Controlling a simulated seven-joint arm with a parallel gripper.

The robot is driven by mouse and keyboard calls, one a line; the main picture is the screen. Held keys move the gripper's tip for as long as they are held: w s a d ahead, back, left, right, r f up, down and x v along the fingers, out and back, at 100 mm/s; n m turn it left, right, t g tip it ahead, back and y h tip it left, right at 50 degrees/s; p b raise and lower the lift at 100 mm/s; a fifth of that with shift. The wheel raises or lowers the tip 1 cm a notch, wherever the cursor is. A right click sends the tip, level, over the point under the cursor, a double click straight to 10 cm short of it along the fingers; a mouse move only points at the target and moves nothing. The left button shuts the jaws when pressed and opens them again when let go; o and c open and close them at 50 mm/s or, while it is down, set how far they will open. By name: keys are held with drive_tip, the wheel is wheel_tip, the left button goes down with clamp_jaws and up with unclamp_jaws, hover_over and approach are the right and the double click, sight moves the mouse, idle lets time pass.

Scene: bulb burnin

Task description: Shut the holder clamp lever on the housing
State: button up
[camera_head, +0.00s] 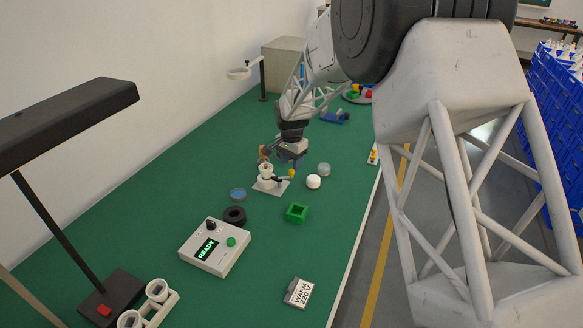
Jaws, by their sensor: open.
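The housing (267,183) is a small pale holder with a round cup on top, standing on a light base plate in the middle of the green bench. A small lever with a yellow tip (291,173) sticks out from its right side; it is too small to tell its exact angle. My gripper (278,158) is at the housing, just behind and above it, pointing down. Its jaws are open, with one orange-brown part beside the cup on the left. Whether a finger touches the housing or the lever cannot be told.
Near the housing are a white round cap (313,181), a grey disc (324,169), a green square block (297,212), a black ring (235,215) and a blue dish (238,194). A control box reading READY (214,246) and a WARM 220 V block (299,292) lie nearer. A black lamp (70,120) stands left.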

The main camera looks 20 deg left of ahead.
drive_tip(key=shift+r, duration=2.2)
drive_tip(key=s+d+r, duration=0.4)
drive_tip(key=d+r, duration=0.2)
drive_tip(key=d, duration=0.5)
drive_tip(key=s+d+r+n+t, duration=0.1)
drive_tip(key=s+d+r, duration=0.4)
drive_tip(key=d, duration=0.6)
drive_tip(key=s+d+r, duration=0.3)
drive_tip(key=d+r, duration=0.4)
drive_tip(key=d, duration=0.4)
drive_tip(key=s+d+r+n+t, duration=0.1)
drive_tip(key=s+d+r, duration=0.1)
drive_tip(key=s+d, duration=1.15)
drive_tip(key=s+d+f, duration=0.1)
drive_tip(key=s+d, duration=0.1)
drive_tip(key=s, duration=0.3)
drive_tip(key=s+d+f, duration=0.1)
drive_tip(key=s+d, duration=0.2)
drive_tip(key=s, duration=0.3)
drive_tip(key=s+d+n, duration=0.1)
drive_tip(key=s+d, duration=0.1)
drive_tip(key=s, duration=0.3)
drive_tip(key=shift+s+d+f+t, duration=0.25)
drive_tip(key=shift+s+f+t, duration=0.05)
drive_tip(key=shift+f, duration=0.1)
